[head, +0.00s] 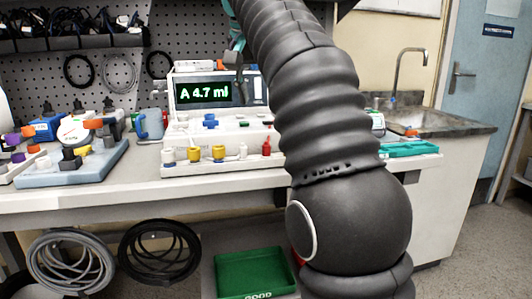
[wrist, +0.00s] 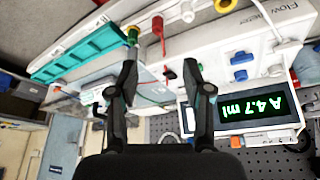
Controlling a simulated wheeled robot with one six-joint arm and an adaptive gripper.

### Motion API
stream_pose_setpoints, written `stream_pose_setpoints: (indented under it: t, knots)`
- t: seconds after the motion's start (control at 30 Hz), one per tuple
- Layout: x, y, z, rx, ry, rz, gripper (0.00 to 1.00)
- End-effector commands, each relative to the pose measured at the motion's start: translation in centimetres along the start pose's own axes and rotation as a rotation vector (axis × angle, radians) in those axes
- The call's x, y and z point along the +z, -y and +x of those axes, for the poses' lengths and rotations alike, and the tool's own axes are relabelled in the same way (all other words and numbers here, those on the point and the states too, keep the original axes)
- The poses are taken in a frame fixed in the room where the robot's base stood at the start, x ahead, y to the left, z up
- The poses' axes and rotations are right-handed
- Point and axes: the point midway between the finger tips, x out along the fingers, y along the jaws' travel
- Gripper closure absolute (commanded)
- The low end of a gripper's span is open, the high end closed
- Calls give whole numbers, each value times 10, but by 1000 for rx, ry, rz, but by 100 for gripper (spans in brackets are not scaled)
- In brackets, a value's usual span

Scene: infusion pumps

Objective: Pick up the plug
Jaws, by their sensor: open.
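Several small coloured plugs stand in a row along the front of the white pump (head: 215,122). In the head view these are a yellow plug (head: 194,153), a second yellow plug (head: 218,153), a white plug (head: 243,151) and a red plug (head: 266,146). I cannot tell which one the task means. In the wrist view a red plug (wrist: 158,30) and a white plug (wrist: 187,12) show beyond my fingertips, with a green piece (wrist: 132,35) by the left finger. My gripper (wrist: 160,70) is open, with nothing held between its fingers. My arm hides part of the bench in the head view.
The pump's display (head: 203,92) reads "A 4.7 ml". A pale blue block (head: 70,170) with fittings lies at the bench's left. A teal tray (head: 408,149) lies at right, before the sink (head: 440,118). A green bin (head: 255,275) and coiled hoses (head: 70,262) are below the bench.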

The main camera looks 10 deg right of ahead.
Motion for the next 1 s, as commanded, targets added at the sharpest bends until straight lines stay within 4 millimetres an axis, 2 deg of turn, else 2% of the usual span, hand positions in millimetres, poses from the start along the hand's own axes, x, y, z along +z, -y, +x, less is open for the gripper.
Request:
stream_pose_setpoints:
  t: [0.27,0.6,0.87,1.0]
  knots:
    - [0,-1,24,2,2,3,50]
    - [0,-1,71,2,1,2,50]
    - [0,-1,88,0,-1,2,50]
    - [3,-3,106,1,1,2,50]
